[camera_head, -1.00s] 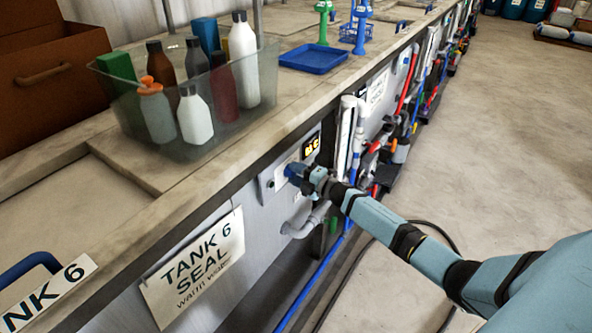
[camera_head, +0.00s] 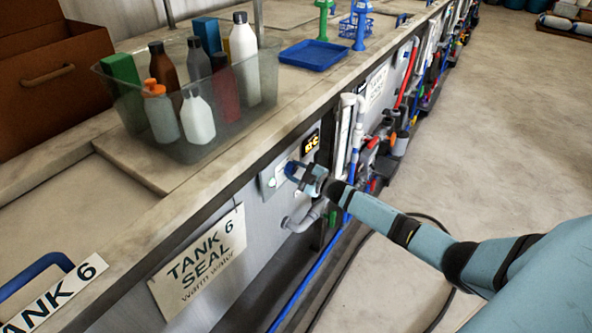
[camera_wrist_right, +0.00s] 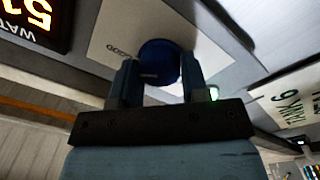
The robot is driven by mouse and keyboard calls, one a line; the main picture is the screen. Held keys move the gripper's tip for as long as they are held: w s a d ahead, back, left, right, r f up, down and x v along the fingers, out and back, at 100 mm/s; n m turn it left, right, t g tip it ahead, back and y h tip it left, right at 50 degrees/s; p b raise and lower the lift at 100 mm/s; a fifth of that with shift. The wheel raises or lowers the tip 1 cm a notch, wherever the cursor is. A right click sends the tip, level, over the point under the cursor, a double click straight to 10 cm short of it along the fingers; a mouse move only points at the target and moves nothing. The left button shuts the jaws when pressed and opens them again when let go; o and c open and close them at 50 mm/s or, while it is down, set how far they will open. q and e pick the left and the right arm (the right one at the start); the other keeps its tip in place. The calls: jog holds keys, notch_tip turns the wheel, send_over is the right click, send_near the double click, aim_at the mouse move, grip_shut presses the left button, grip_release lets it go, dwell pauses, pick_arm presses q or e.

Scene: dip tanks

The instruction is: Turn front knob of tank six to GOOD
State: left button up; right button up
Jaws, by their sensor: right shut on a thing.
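The blue front knob (camera_wrist_right: 160,62) sits on a pale panel plate of tank six in the right wrist view. The word GOOD (camera_wrist_right: 122,52) is printed on the plate beside it, upside down in this view. My right gripper (camera_wrist_right: 158,85) has its two fingers on either side of the knob, shut on it. In the head view my right gripper (camera_head: 296,172) is at the panel on the tank front and hides most of the knob. The TANK 6 SEAL warm water sign (camera_head: 202,262) hangs on the tank front to the left. My left gripper is not in view.
A lit display (camera_head: 312,143) is above the knob. A grey pipe (camera_head: 304,216) bends out below it. A clear bin (camera_head: 205,145) of bottles and a blue tray (camera_head: 314,56) stand on the tank top.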

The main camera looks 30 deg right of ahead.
dwell(0.5)
jog(key=o, duration=0.9)
jog(key=shift+b+v, duration=0.4)
jog(key=shift+v, duration=6.55)
